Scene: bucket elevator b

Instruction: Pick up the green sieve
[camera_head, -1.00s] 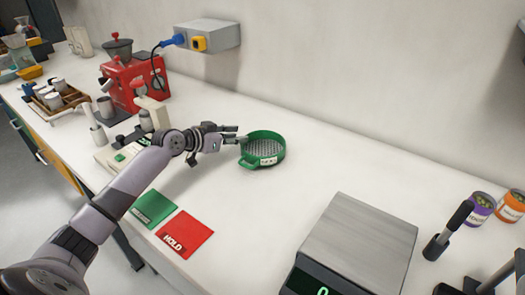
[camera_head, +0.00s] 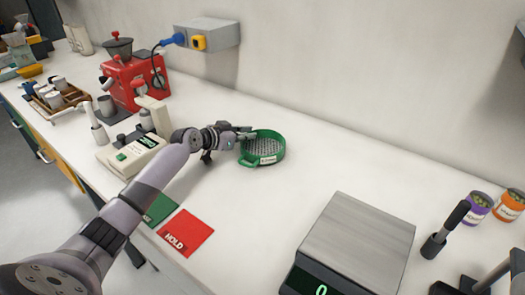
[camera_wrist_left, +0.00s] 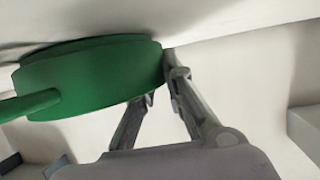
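The green sieve (camera_head: 268,158), a round pan with a mesh bottom, a pale label and a small side handle, lies on the white counter. My left gripper (camera_head: 247,134) is at its left rear rim. In the left wrist view, the sieve's green wall (camera_wrist_left: 95,75) fills the upper left, its handle pointing left. The left gripper's two fingers (camera_wrist_left: 162,88) are apart, with their tips close to the sieve's right end. A firm hold does not show. My right gripper is not in view.
A scale (camera_head: 355,245) stands at the front right. A red HOLD card (camera_head: 185,233) and a partly hidden green card (camera_head: 161,208) lie in front. A red grinder (camera_head: 132,80) and a small white device (camera_head: 132,153) are on the left.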

